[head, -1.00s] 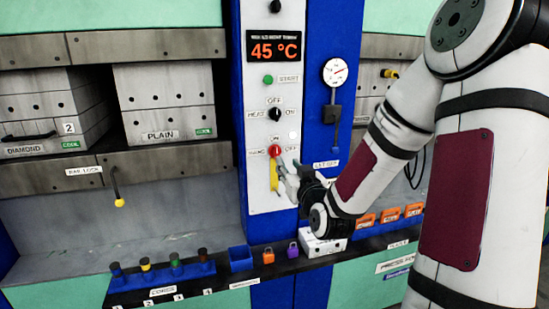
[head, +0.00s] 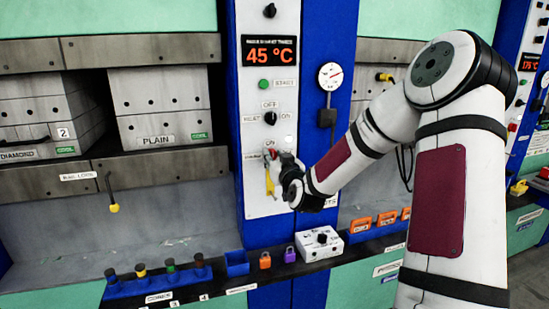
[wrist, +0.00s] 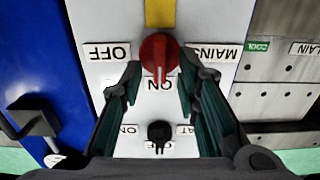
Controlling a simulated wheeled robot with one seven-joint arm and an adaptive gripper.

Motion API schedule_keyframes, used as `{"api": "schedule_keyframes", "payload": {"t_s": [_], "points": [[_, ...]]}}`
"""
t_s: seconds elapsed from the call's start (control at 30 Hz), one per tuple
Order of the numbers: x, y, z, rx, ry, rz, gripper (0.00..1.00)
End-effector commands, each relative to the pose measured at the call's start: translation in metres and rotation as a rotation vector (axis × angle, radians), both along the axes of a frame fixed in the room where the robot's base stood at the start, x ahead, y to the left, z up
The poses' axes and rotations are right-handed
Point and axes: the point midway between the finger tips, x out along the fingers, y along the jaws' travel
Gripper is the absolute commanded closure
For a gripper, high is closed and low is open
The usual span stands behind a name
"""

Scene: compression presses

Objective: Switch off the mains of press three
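The red mains knob (head: 270,154) is low on the white control panel (head: 259,211), under the 45 °C display. In the wrist view, which is upside down, the red knob (wrist: 158,52) has its pale pointer line towards the ON label (wrist: 160,85); the OFF label (wrist: 107,52) is on the left. My gripper (head: 284,160) is at the panel beside the knob. In the wrist view my gripper (wrist: 160,68) is open, with one fingertip on each side of the knob. I cannot tell whether they touch it. No press number is readable on this panel.
A black heat knob (head: 270,118) and a green button (head: 263,85) are above the mains knob. A yellow strip (head: 269,181) hangs below it. A shelf below holds orange and purple padlocks (head: 265,260) and a white box (head: 323,246). A pressure gauge (head: 330,76) is on the right.

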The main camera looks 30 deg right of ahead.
Motion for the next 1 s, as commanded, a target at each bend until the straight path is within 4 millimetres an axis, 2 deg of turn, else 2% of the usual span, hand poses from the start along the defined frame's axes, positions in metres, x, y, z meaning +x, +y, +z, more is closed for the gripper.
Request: {"api": "schedule_keyframes", "payload": {"t_s": [0.03,0.1,0.13,0.57,0.77,1.0], "points": [[-0.0001,-0.0001,0.0,0.0,0.0,0.0,0.84],[-0.0001,-0.0001,0.0001,0.0,0.0,0.0,0.99],[-0.0002,0.0,0.0001,0.0,0.0,0.0,1.0],[-0.0009,-0.0007,0.0005,0.04,-0.012,-0.001,1.0],[-0.0017,-0.0017,0.0018,0.147,-0.043,0.0,1.0],[-0.0027,-0.0029,0.0013,0.351,-0.1,0.001,1.0]]}}
